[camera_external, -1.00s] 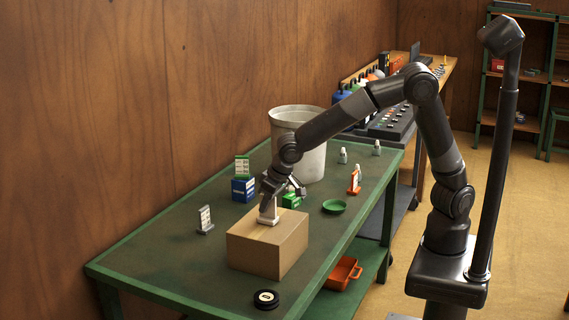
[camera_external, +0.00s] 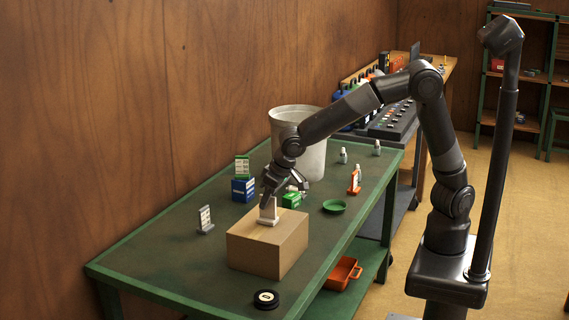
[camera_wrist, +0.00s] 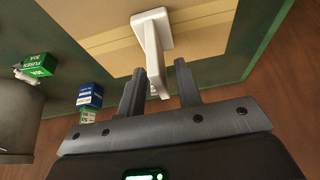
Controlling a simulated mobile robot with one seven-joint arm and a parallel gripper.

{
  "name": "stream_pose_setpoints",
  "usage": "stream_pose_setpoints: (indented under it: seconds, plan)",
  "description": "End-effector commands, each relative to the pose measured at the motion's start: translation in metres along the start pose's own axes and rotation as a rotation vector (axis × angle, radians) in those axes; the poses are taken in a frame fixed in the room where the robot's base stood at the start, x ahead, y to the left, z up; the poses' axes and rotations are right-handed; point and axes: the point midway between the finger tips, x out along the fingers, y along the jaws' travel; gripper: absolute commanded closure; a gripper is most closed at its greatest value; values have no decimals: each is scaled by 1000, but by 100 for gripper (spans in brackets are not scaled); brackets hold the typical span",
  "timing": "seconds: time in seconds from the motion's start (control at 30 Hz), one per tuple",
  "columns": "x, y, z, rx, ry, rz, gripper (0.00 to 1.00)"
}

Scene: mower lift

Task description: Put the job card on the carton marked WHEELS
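A pale upright card on a flat white foot, which looks like the job card (camera_external: 268,211), stands on top of the brown carton (camera_external: 262,252). In the wrist view the card (camera_wrist: 151,45) is seen from above with its foot on the carton top (camera_wrist: 108,38). My gripper (camera_wrist: 160,66) is open, with a finger on each side of the card's upper end and gaps visible. In the outside view my gripper (camera_external: 271,188) is just above the card. No WHEELS marking is readable on the visible carton faces.
A white card stand (camera_external: 204,220) is left of the carton. Blue (camera_external: 243,189) and green (camera_external: 291,200) boxes, a green dish (camera_external: 334,206), an orange stand (camera_external: 354,182) and a grey bin (camera_external: 312,160) are behind. A black round item (camera_external: 266,299) lies in front.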

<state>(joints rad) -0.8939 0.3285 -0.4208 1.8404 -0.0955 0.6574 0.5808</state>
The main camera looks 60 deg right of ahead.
Motion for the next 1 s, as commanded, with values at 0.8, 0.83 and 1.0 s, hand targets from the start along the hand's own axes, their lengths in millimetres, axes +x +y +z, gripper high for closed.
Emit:
stream_pose_setpoints:
  seconds: [0.8,0.83,1.0]
  plan:
    - [-101,4,0,3,-1,-1,69]
    - [-102,8,0,6,-3,-3,69]
    - [-121,60,9,29,-17,-30,69]
